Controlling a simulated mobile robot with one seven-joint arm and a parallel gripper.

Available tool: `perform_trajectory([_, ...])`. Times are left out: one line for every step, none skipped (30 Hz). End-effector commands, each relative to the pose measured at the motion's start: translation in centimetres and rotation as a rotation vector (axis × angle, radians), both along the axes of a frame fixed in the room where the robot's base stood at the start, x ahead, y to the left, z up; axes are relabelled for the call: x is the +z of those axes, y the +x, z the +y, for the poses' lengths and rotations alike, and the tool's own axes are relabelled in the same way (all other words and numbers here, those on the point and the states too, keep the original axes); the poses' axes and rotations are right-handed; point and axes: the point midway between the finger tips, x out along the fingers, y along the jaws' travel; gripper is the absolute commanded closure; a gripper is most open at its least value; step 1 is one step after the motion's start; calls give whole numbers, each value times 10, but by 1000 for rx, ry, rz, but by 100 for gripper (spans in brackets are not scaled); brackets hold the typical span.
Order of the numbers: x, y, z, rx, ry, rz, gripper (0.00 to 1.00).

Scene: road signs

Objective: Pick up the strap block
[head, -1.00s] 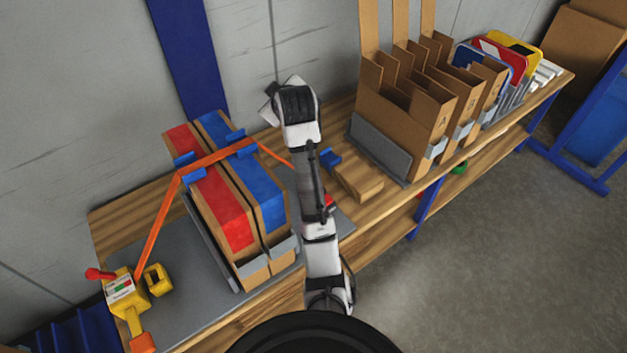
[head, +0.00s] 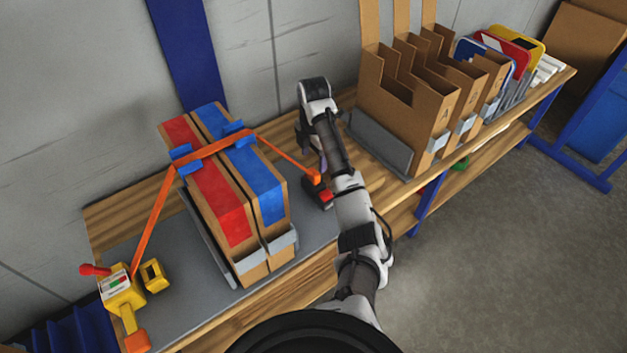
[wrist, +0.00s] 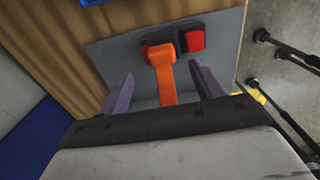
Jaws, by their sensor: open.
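The orange strap block (head: 316,178) is at the right end of the orange strap (head: 275,155), over a dark base with a red button (head: 326,196) on the bench's grey mat. In the wrist view the strap block (wrist: 162,55) shows beyond the fingertips, and the strap (wrist: 165,85) runs between the fingers. The red button (wrist: 194,39) is just right of it. My gripper (wrist: 161,75) is open, with one purple finger on each side of the strap. The fingers do not visibly grip the block. My arm partly hides this spot in the head view.
Two long cartons with red (head: 205,180) and blue (head: 252,172) tops stand left of my arm under the strap. A yellow ratchet tool (head: 120,290) is at the far left. A cardboard sorter (head: 410,100) stands on the right. The bench's front edge (wrist: 238,60) is close by.

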Motion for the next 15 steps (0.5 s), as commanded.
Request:
perform_trajectory([-6,-1,0,-1,0,4,35])
perform_trajectory([-10,0,0,-2,0,2,35])
perform_trajectory([-14,0,-1,-2,0,2,35])
perform_trajectory([-16,0,-1,-2,-1,1,35])
perform_trajectory([-18,0,-1,-2,-1,0,35])
perform_trajectory([-20,0,-1,-3,-1,-1,35])
perform_trajectory([-22,0,-1,-3,-1,-1,35])
perform_trajectory([-24,-1,-1,-3,-1,0,35])
perform_trajectory([-27,-1,0,-3,-1,2,35])
perform_trajectory([-30,-2,0,-3,-1,2,35])
perform_trajectory([-34,-2,0,-3,0,2,35])
perform_trajectory([-40,-3,0,-4,-1,3,35])
perform_trajectory([-45,-4,0,-4,0,4,35])
perform_trajectory([-50,-4,0,-4,0,3,35])
perform_trajectory([-57,-4,0,-3,0,2,35])
